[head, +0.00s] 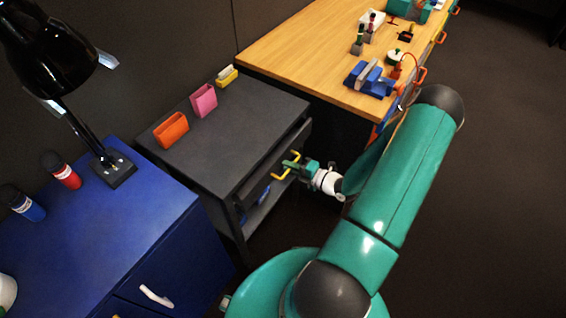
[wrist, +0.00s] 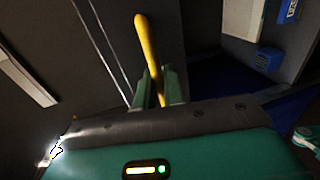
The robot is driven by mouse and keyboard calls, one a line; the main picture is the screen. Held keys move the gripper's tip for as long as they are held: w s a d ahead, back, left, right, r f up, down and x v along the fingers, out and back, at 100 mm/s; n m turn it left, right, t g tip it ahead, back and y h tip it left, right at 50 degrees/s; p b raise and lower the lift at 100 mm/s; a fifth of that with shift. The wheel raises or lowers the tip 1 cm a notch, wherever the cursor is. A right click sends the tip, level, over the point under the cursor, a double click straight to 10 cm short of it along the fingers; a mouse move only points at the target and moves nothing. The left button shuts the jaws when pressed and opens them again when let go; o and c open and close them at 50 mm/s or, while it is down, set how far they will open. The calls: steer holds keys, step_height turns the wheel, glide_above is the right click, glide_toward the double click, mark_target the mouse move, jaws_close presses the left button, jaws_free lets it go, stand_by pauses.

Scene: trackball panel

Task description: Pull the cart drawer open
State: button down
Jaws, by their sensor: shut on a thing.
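The dark grey cart (head: 235,140) stands between the blue cabinet and the wooden bench. Its drawer front (head: 262,180) faces my arm, and a yellow handle (head: 284,167) sticks out from it. My gripper (head: 293,164) is at the handle and shut on it. In the wrist view the yellow handle (wrist: 147,45) runs between the green fingers of my gripper (wrist: 160,88).
An orange bin (head: 171,130), a pink bin (head: 204,100) and a small yellow box (head: 227,76) sit on the cart's top. The blue cabinet (head: 165,215) with a black lamp (head: 55,60) is at left. The wooden bench (head: 300,45) holds tools. Dark floor (head: 500,180) is clear at right.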

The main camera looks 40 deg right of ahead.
steer(key=f+v, duration=0.2)
steer(key=v, duration=0.8)
steer(key=f+v, duration=0.1)
steer(key=v, duration=0.9)
steer(key=shift+s+d+f, duration=0.3)
steer(key=shift+s+f, duration=0.05)
steer(key=shift+s, duration=0.35)
steer(key=c, duration=1.6)
jaws_free()
steer(key=v, duration=1.3)
steer(key=shift+s+d+r, duration=0.15)
steer(key=shift+s, duration=0.25)
